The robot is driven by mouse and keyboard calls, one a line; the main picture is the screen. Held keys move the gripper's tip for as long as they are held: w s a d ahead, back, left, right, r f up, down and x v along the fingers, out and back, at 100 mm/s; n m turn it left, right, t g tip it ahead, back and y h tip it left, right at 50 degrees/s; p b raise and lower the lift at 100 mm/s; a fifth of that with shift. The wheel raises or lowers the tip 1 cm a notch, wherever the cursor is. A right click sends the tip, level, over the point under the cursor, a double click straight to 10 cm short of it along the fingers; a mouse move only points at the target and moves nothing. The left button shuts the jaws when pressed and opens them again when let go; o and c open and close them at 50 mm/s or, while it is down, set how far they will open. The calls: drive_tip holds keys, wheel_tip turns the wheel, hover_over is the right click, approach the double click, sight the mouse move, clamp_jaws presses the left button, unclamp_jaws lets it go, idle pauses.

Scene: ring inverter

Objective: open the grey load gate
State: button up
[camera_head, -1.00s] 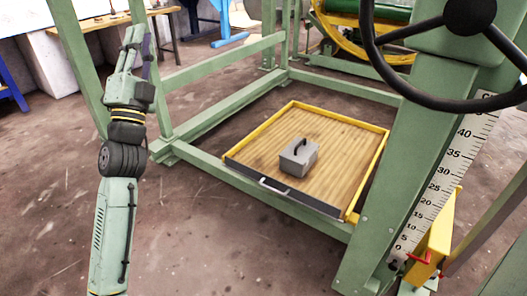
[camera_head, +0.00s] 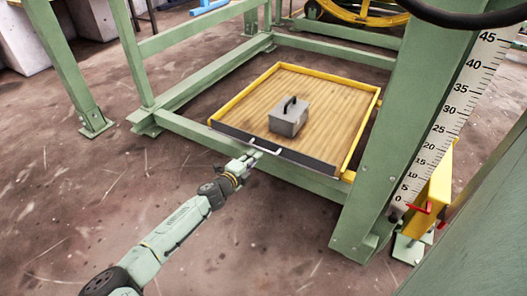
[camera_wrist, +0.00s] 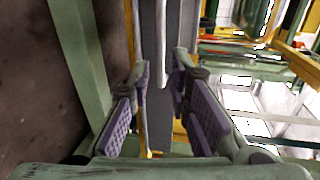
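The grey load gate (camera_head: 305,159) is a dark upright panel closing the front edge of a wooden platform (camera_head: 335,110) with yellow side rails. A pale bar handle (camera_head: 266,147) sits on its outer face. My gripper (camera_head: 251,160) is just in front of the gate, close to the handle. In the wrist view my gripper (camera_wrist: 160,75) is open, with its purple-padded fingers apart. The gate (camera_wrist: 176,70) and the pale handle (camera_wrist: 160,60) run upright between the fingers there. I cannot tell whether the fingers touch the handle.
A grey box (camera_head: 289,118) with a black handle stands on the platform behind the gate. Green frame beams (camera_head: 185,130) surround the platform. A scale (camera_head: 450,120) and a yellow part with a red piece (camera_head: 430,195) are at the right. The floor in front is clear.

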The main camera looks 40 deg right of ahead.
sight(264, 150)
drive_tip(key=b+x, duration=0.1)
drive_tip(key=x, duration=0.7)
drive_tip(key=shift+w, duration=0.1)
drive_tip(key=shift+c, duration=0.4)
clamp_jaws()
drive_tip(key=shift+b, duration=0.3)
